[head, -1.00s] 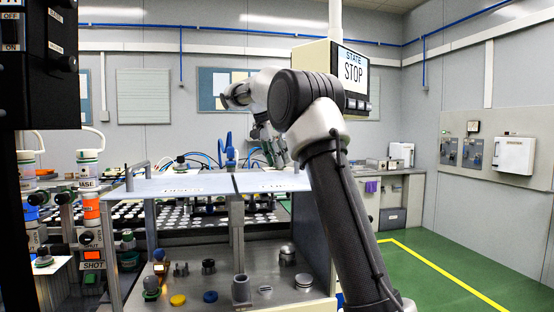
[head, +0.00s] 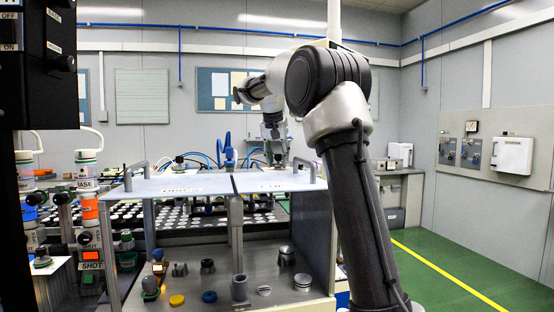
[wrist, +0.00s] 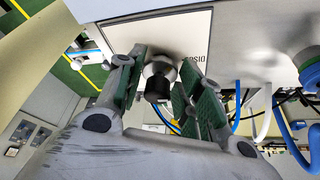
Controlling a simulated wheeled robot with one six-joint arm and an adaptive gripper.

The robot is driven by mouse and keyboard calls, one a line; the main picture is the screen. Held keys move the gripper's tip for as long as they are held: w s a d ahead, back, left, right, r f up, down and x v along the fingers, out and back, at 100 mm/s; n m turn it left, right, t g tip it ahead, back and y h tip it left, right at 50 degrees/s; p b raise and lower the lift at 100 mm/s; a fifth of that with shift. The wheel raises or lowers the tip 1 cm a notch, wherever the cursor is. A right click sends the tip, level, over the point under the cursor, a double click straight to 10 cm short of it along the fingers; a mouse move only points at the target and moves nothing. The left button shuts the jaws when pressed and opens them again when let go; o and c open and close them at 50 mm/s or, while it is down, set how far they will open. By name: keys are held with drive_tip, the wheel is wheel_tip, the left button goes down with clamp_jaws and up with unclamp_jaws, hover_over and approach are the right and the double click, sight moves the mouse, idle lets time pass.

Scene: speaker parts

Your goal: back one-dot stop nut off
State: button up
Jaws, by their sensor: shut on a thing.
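My gripper (head: 277,162) points down over the back of the raised pale panel (head: 205,186) in the head view, under my bent arm. In the wrist view its green-padded fingers (wrist: 161,64) are shut on a round silver part with a black stub (wrist: 157,88). The silver rim shows between the fingertips, close to the panel with the label. No dots show on this part, so I cannot tell from its marks whether it is the one-dot stop nut. The fingers hide its sides.
Handles (head: 305,167) rise from the panel. Below it, the bench shelf holds a yellow disc (head: 177,300), a blue ring (head: 209,297) and several metal parts. Orange-banded posts (head: 90,210) stand at left. Blue hoses (wrist: 300,140) hang at right in the wrist view.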

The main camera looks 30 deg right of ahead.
idle(0.3)
drive_tip(key=shift+f, duration=0.1)
drive_tip(key=o, duration=1)
drive_tip(key=shift+o, duration=0.2)
drive_tip(key=v, duration=0.7)
drive_tip(key=shift+r, duration=0.3)
